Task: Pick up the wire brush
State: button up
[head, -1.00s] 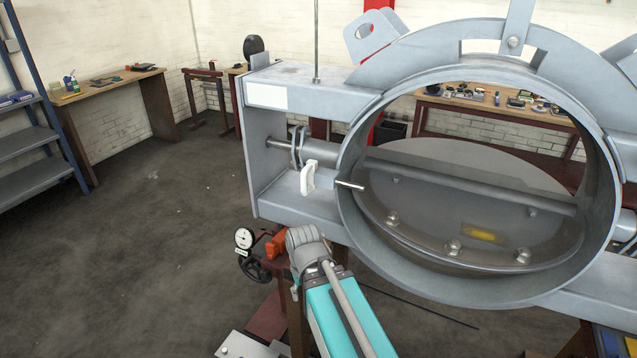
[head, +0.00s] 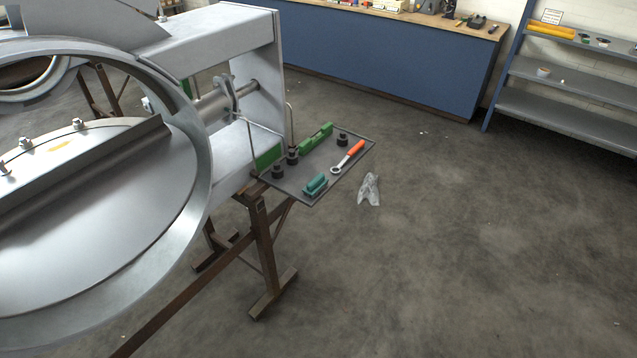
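A small teal-handled block (head: 316,184), which looks like the wire brush, lies near the front edge of a dark tray (head: 330,172) in the head view. The tray stands out to the right of the large grey damper frame. The bristles are too small to make out clearly. My gripper is out of view.
On the same tray are an orange-handled wrench (head: 354,149), a green level (head: 316,137) and several black round parts (head: 342,140). The damper ring (head: 200,170) and its brown stand (head: 262,245) fill the left. A crumpled rag (head: 369,190) lies on the floor. The floor on the right is open.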

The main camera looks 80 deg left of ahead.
aim_at(316, 185)
jog(key=u, duration=2.75)
